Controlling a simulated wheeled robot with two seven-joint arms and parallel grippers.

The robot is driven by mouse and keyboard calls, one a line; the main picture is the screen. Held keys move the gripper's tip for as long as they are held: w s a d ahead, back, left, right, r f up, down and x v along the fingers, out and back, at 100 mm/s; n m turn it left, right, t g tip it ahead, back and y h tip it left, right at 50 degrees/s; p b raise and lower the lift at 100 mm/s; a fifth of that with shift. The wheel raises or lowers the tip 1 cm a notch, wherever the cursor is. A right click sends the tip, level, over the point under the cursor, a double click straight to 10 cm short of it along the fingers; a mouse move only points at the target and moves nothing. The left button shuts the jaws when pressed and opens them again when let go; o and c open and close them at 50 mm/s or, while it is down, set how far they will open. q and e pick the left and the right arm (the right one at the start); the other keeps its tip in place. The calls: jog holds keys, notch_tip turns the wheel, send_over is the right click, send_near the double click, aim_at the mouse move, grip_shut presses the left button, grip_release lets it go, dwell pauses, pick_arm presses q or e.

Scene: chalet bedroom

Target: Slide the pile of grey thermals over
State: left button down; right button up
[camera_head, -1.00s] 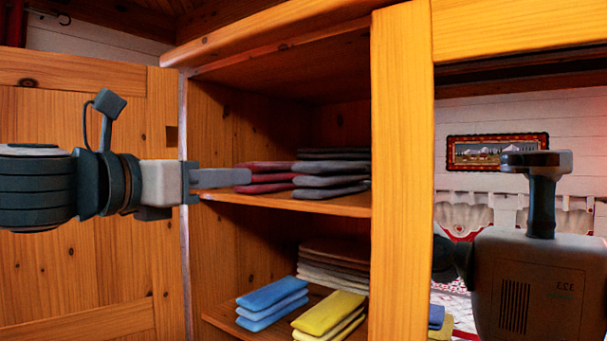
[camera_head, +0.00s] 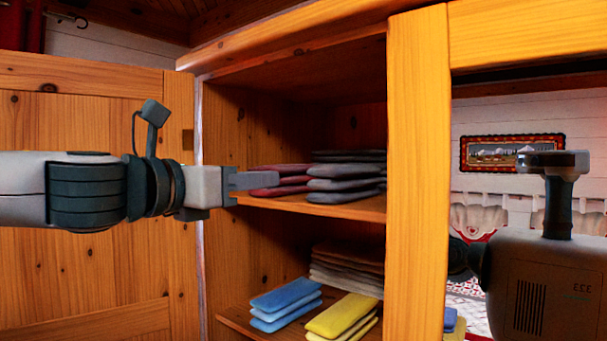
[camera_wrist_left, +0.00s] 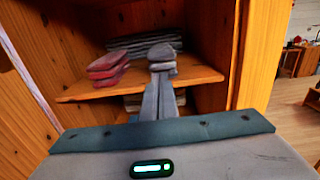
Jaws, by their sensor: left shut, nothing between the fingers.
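A grey pile of folded thermals (camera_head: 345,183) lies on the upper wardrobe shelf, near the front. It also shows in the left wrist view (camera_wrist_left: 162,52), just beyond my fingertips. My left gripper (camera_head: 276,180) is shut and empty. It points right at shelf height, its tip in front of a dark red pile (camera_head: 290,187) and short of the grey pile in the head view. In the left wrist view the closed fingers (camera_wrist_left: 160,76) overlap the lower part of the grey pile, so contact cannot be told. My right gripper is not in view.
A darker grey pile (camera_head: 350,156) lies behind the grey one. The shelf (camera_head: 362,209) ends at an upright post (camera_head: 418,180) on the right. Blue (camera_head: 286,303) and yellow (camera_head: 342,316) piles lie below. The open door (camera_head: 100,270) stands at left.

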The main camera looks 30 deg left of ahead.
pick_arm(q)
jog(key=p, duration=0.2)
send_near(315, 176)
jog(key=shift+w, duration=1.25)
jog(key=shift+w+d+p, duration=0.15)
jog(key=shift+w+p, duration=0.45)
jog(key=shift+w, duration=0.35)
jog(key=shift+w+d+p, duration=0.15)
jog(key=shift+w+p, duration=0.4)
jog(key=shift+w, duration=0.45)
